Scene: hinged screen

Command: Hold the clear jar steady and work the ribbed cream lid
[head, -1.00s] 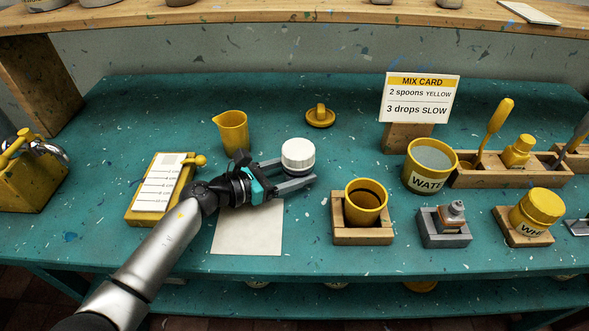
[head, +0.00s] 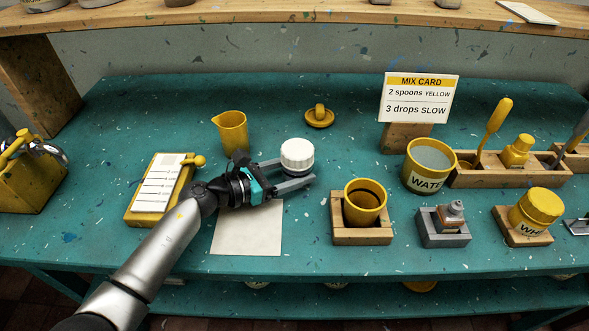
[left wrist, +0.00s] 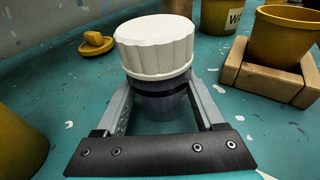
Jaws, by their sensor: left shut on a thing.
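The ribbed cream lid (head: 297,155) sits on top of the clear jar, and it also shows in the left wrist view (left wrist: 156,45). The clear jar (left wrist: 162,103) stands upright on the teal table; in the head view the lid and my gripper hide most of it. My left gripper (head: 292,178) is shut on the jar below the lid, one finger on each side, as the left wrist view (left wrist: 165,100) shows. Whether the lid is fully seated cannot be told. My right gripper is not in view.
A yellow cup (head: 364,199) in a wooden holder stands right of the jar. A yellow beaker (head: 232,133) and a knobbed yellow lid (head: 319,117) are behind. A water pot (head: 428,165) stands farther right.

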